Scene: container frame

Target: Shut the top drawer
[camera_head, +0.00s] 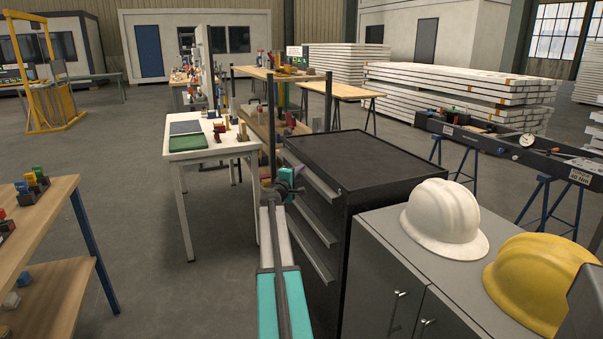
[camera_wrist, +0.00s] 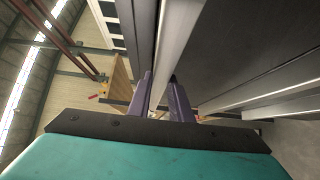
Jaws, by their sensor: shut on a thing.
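The dark drawer cabinet (camera_head: 360,155) stands right of my arm in the head view, with several pale ledge-like handles down its left face. The top drawer's handle (camera_head: 313,178) is the uppermost pale strip, just under the cabinet top. My gripper (camera_head: 288,183) is at this face, beside the upper handles. In the wrist view, my gripper's two purple fingers (camera_wrist: 163,98) are closed around a pale handle bar (camera_wrist: 178,45), which appears to be the top drawer's. Dark panels fill the right side there. I cannot tell how far the drawer stands out.
A grey cupboard (camera_head: 385,290) adjoins the drawer cabinet at the near right, with a white helmet (camera_head: 445,217) and a yellow helmet (camera_head: 535,280) on it. A white table (camera_head: 230,147) stands to the left. A wooden bench (camera_head: 50,210) is at the near left. Open floor lies between them.

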